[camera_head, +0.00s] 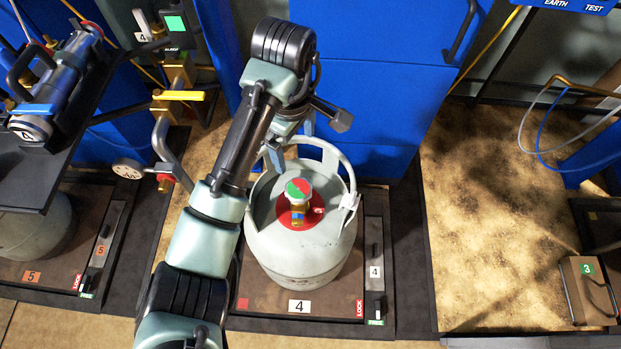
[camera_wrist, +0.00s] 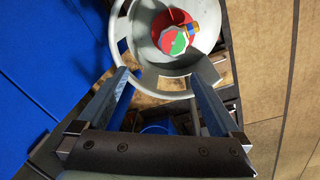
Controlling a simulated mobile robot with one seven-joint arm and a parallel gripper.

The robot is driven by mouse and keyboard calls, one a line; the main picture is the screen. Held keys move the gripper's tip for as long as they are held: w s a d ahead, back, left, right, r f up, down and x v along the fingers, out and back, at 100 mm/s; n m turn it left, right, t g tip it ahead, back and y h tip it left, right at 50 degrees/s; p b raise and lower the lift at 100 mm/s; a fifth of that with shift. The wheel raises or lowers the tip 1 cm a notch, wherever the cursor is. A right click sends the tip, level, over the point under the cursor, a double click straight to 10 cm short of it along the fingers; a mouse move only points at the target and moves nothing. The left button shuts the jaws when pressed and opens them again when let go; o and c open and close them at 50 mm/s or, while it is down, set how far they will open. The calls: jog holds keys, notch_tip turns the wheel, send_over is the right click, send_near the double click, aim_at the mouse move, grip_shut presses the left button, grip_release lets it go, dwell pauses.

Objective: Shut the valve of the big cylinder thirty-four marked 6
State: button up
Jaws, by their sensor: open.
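A grey-white gas cylinder (camera_head: 305,258) stands upright on the scale platform labelled 4. Its valve knob (camera_head: 298,188), red and green on top, sits on a brass stem over a red disc, inside the open collar (camera_head: 345,170). In the wrist view the knob (camera_wrist: 174,40) shows beyond my fingertips, with the collar (camera_wrist: 137,62) around it. My gripper (camera_head: 291,140) is open and empty at the rear of the collar, apart from the knob. In the wrist view its fingers (camera_wrist: 159,74) are spread wide near the collar rim; contact is unclear. I see no label 6 or 34.
A blue cabinet (camera_head: 370,95) stands behind the cylinder. Platform 5 (camera_head: 45,275) is at left, under a dark shelf (camera_head: 50,165) with a device. A brass pipe valve (camera_head: 180,95) stands left of my arm. A box marked 3 (camera_head: 588,290) is at right. Floor between is clear.

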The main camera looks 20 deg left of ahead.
aim_at(299, 189)
jog(key=shift+g, duration=0.5)
jog(key=f+b, duration=0.2)
jog(key=f, duration=0.2)
jog(key=s+f+b, duration=0.1)
jog(key=f+b, duration=0.2)
jog(key=f, duration=0.1)
jog(key=f+b, duration=0.2)
jog(key=f, duration=0.2)
jog(key=shift+s+d+f+b, duration=0.3)
jog(key=shift+s+d, duration=0.05)
jog(key=shift+d, duration=0.05)
jog(key=c, duration=1.2)
jog(key=shift+r, duration=0.1)
jog(key=shift+c, duration=0.2)
jog(key=shift+r+m+p, duration=0.15)
jog(key=shift+m+p, duration=0.15)
jog(key=shift+p, duration=0.75)
